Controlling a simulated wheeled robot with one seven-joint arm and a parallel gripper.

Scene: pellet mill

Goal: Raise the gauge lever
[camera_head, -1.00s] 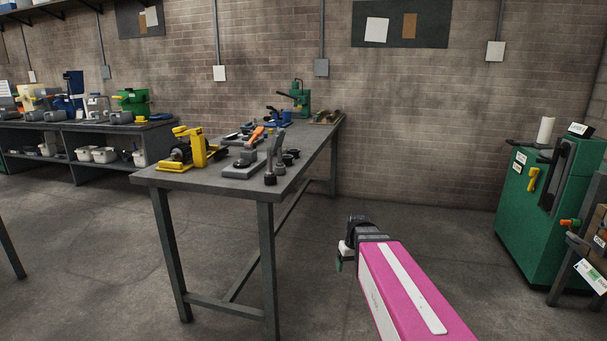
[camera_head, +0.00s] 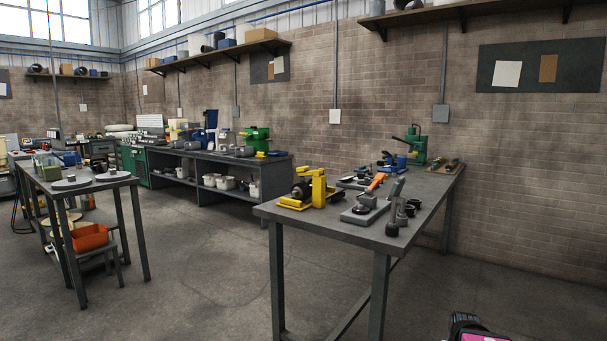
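I cannot tell for sure which thing is the gauge lever. On the near workbench (camera_head: 325,222) stands a grey device with a flat base and a tilted lever (camera_head: 396,190). An orange-handled tool (camera_head: 376,182) lies behind it, and a yellow device (camera_head: 318,188) stands to its left. A green press with a lever arm (camera_head: 415,146) is at the bench's far end. My gripper (camera_head: 463,322) shows only in part at the bottom edge, low in front of the bench and touching nothing that I see. Its fingers are not clear.
A table with round plates (camera_head: 70,184) stands at left, with an orange bin (camera_head: 90,237) below it. A long bench (camera_head: 270,160) runs along the back wall. The floor (camera_head: 200,270) between the left table and the near workbench is clear.

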